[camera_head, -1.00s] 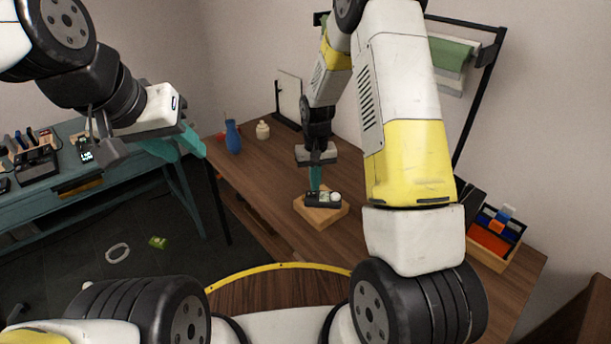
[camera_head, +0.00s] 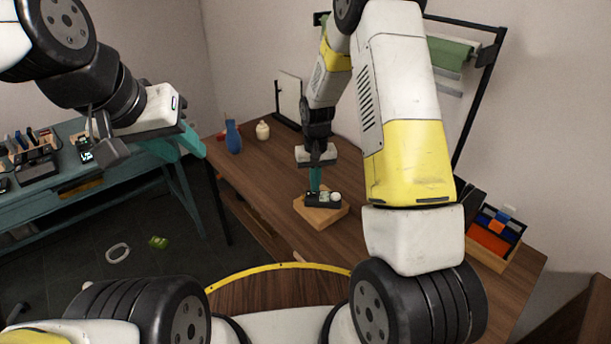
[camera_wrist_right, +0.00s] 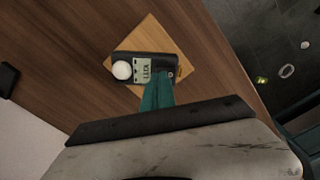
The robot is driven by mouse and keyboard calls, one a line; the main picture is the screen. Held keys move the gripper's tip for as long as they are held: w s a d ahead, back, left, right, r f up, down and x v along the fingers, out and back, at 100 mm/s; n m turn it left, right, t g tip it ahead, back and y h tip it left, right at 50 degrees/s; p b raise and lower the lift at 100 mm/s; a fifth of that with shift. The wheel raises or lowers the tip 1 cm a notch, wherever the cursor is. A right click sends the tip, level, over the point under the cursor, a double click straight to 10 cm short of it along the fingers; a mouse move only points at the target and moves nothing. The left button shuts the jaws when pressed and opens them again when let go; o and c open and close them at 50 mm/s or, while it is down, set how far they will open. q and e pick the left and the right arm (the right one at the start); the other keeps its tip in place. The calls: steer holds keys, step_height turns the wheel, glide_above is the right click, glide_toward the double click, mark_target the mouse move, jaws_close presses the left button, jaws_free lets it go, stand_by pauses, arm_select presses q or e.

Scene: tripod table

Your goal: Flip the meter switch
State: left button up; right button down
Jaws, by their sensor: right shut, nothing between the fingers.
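The meter (camera_head: 323,200) is a small dark box with a pale display and a white dome. It lies on a light wooden block (camera_head: 318,217) on the brown table. In the right wrist view the meter (camera_wrist_right: 146,68) shows its display marked LUX and its white dome at the left. My right gripper (camera_head: 315,187) has teal fingers, shut and empty, pointing down at the meter's left end. In the right wrist view its fingertips (camera_wrist_right: 160,82) overlap the meter's dark end by the display; contact cannot be told, and the switch is not clearly visible. My left gripper (camera_head: 190,145) is far left, away from the meter.
A blue vase (camera_head: 233,137) and a cream jar (camera_head: 263,131) stand at the table's back left. An organiser box (camera_head: 492,240) sits at the right. A teal bench (camera_head: 60,205) with tools stands at the left. The table around the block is clear.

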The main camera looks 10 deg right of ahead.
steer(key=shift+f, duration=0.75)
steer(key=shift+r, duration=0.1)
stand_by(0.3)
steer(key=shift+r, duration=3.4)
steer(key=s+d+r+t, duration=0.1)
steer(key=s+r, duration=0.2)
steer(key=r, duration=0.3)
steer(key=s+r+t+y, duration=0.1)
steer(key=s+r, duration=0.2)
steer(key=r, duration=0.3)
steer(key=s+d+r+t, duration=0.1)
steer(key=s+r, duration=0.3)
steer(key=r, duration=0.3)
steer(key=s+r+t, duration=0.1)
steer(key=s+r, duration=0.2)
steer(key=s, duration=0.4)
steer(key=s+r+t+y, duration=0.1)
steer(key=s+r, duration=0.3)
steer(key=s, duration=0.4)
steer(key=shift+d+t, duration=0.25)
steer(key=shift+t, duration=0.35)
